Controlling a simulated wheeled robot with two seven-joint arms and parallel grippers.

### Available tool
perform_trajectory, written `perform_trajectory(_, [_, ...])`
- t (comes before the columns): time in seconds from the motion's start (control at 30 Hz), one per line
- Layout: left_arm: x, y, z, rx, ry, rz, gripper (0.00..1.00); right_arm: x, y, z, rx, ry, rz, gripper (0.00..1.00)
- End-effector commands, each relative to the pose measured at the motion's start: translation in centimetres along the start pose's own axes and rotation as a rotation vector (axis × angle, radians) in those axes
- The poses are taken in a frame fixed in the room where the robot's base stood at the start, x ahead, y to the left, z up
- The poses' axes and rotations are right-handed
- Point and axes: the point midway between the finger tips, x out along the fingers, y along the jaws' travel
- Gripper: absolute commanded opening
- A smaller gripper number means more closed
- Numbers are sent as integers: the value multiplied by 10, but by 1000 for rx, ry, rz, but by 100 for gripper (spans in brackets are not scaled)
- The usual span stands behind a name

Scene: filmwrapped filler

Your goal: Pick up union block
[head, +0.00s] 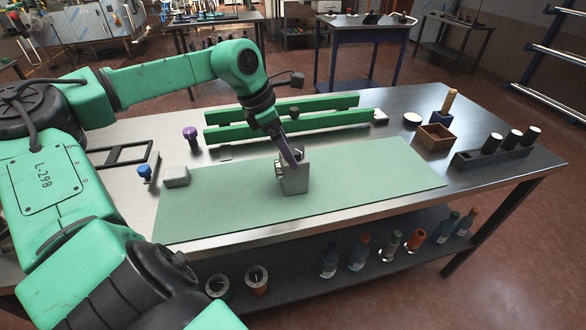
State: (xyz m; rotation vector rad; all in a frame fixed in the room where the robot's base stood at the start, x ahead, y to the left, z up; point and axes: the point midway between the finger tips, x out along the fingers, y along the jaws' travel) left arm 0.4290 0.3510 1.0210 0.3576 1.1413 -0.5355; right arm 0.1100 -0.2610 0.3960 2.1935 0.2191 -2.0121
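A grey metal block (296,180), which looks like the union block, stands on the green mat near its middle. My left gripper (290,160) comes down from above with its purple-tinted fingers at the top left of this block. The fingers overlap the block in the picture. I cannot tell whether they grip it or only touch it, nor how far apart they are. The block's far side is hidden. My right gripper is not in view.
The green mat (390,180) is otherwise clear. Green rails (335,121) lie behind it. A small grey block (176,177) and a blue-topped piece (145,172) are at left. A wooden box (434,138) and dark holder (495,154) stand at right. Bottles (358,254) stand on the lower shelf.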

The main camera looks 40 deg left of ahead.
Motion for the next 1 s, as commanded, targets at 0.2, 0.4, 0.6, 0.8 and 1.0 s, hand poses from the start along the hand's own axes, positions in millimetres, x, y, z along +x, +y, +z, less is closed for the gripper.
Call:
perform_trajectory(0.2, [26,0,1,0,1,-2,100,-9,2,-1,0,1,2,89])
perform_trajectory(0.4, [55,0,-1,-1,5,-4,100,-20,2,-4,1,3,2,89])
perform_trajectory(0.6, [75,0,0,0,0,0,100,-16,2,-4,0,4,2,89])
perform_trajectory(0.8, [76,1,0,0,-2,0,100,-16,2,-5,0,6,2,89])
perform_trajectory(1.0, [75,1,0,0,-2,0,31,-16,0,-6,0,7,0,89])
